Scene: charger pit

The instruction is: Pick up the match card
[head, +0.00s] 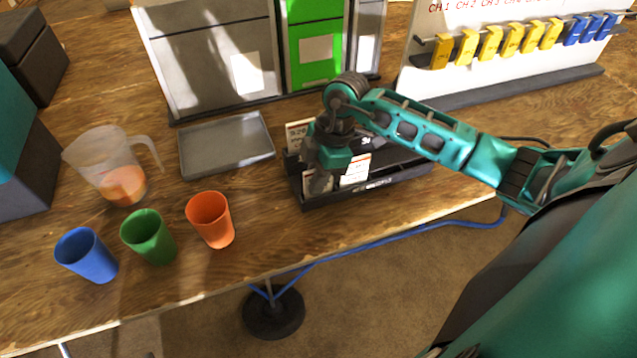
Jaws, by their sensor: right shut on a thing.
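A long black card holder (375,187) stands on the wooden table, with several white printed cards in it. One card (355,170) shows at the front with a red mark, and another (297,134) shows at the back left. My right gripper (319,183) points down into the left part of the holder and is shut on a card there. The gripper hides most of that card, and I cannot read which one it is. My left gripper is not in view.
An orange cup (211,220), a green cup (149,237), a blue cup (86,255) and a clear jug (110,165) stand left of the holder. A grey tray (226,146) lies behind. A board with yellow and blue tags (512,40) stands back right.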

